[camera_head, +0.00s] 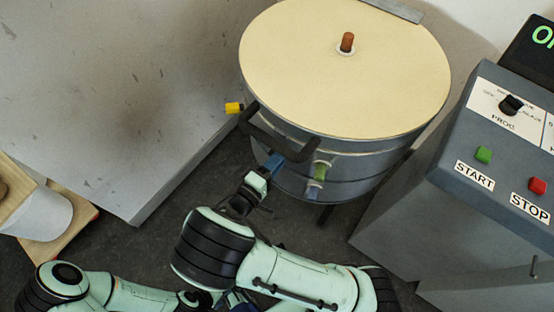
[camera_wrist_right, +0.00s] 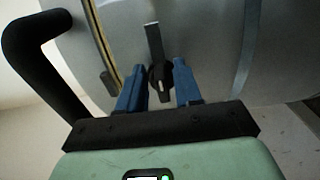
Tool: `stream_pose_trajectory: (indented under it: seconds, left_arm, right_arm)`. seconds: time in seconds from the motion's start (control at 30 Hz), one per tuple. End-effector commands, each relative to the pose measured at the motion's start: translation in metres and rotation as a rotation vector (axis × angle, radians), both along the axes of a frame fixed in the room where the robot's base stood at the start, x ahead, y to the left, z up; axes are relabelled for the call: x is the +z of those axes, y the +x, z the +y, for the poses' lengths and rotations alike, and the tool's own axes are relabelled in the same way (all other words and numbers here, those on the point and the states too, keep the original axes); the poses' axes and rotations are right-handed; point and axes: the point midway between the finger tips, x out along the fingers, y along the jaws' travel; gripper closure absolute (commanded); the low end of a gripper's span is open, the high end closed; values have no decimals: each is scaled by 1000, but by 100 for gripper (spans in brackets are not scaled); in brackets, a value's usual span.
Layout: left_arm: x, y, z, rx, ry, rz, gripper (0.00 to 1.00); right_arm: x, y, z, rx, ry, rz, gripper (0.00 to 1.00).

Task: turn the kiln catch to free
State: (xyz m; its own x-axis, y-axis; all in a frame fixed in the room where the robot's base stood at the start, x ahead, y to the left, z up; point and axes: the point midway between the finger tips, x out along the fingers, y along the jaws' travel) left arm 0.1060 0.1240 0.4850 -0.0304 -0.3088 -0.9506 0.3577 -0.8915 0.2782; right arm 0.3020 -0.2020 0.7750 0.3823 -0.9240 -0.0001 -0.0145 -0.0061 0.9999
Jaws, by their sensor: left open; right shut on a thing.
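The kiln (camera_head: 350,75) is a round drum with a cream lid and a black handle (camera_head: 275,140) on its front rim. My right gripper (camera_head: 270,165) is at the kiln's front, just below the handle. In the right wrist view its blue fingers (camera_wrist_right: 160,85) are shut on the kiln catch (camera_wrist_right: 159,80), a black knob with a pale mark and a grey bar (camera_wrist_right: 154,42) above it. In the head view the catch is hidden by the gripper. My left gripper (camera_head: 238,299) is open, partly hidden at the bottom edge, away from the kiln.
A yellow plug (camera_head: 233,107) and a green plug (camera_head: 320,171) stick out from the kiln's side. A grey control box (camera_head: 470,210) with START and STOP buttons stands at the right. A large grey block (camera_head: 120,90) is at the left. In the right wrist view the handle (camera_wrist_right: 40,70) is close at left.

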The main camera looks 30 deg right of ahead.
Motion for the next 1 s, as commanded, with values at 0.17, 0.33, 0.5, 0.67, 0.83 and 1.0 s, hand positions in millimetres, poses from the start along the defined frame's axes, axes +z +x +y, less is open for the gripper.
stream_pose_trajectory:
  seconds: [0.17,0.33,0.5,0.67,0.83,1.0]
  left_arm:
    - [0,0,0,0,0,0,57]
    - [0,0,0,0,0,0,57]
    - [1,0,0,0,0,1,57]
    - [3,-1,0,-1,0,4,57]
    - [4,-2,0,-1,-1,6,57]
    - [5,-2,0,-1,-1,7,57]
  right_arm:
    - [0,0,0,1,2,1,61]
    - [0,0,1,1,1,0,61]
    - [0,-6,17,5,2,1,61]
    - [0,-19,48,6,3,-1,61]
    - [0,-34,84,5,3,-1,61]
    - [0,-45,110,3,3,-1,61]
